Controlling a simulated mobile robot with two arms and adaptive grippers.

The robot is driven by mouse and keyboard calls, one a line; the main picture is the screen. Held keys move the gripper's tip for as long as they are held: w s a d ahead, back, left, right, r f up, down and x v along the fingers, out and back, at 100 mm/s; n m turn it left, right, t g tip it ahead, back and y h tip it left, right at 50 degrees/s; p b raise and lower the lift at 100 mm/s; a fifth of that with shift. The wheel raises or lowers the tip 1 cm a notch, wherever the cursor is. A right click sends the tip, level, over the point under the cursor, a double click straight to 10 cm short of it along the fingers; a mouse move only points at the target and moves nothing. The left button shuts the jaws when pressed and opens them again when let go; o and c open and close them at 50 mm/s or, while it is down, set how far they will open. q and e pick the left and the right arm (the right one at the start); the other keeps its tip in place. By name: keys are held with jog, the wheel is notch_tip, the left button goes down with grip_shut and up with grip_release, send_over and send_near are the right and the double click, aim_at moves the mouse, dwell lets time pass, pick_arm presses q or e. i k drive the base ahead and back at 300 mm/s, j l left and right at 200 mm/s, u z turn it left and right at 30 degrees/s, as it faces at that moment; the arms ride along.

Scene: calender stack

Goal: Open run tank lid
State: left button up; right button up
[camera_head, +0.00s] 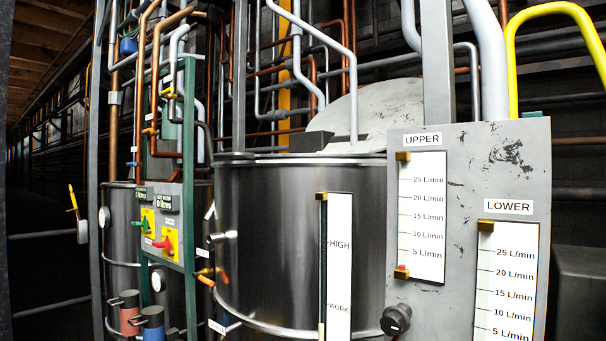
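A large shiny steel tank (285,240) stands in the middle of the head view. A grey rounded plate (375,112), which looks like its lid, rises at a slant above the tank's top rim. Its right part is hidden behind the grey gauge panel and post. A dark block (305,141) sits at the rim left of the plate. I cannot see into the tank, and no handle on the plate is clear. Neither of my grippers is in view.
A gauge panel (465,180) marked UPPER and LOWER stands in front at the right, with a black knob (396,320). A level gauge (338,265) fronts the tank. Vertical pipes, a smaller tank (120,240) and a valve panel (165,230) crowd the left.

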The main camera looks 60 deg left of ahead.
aim_at(230, 155)
jog(key=u, duration=2.25)
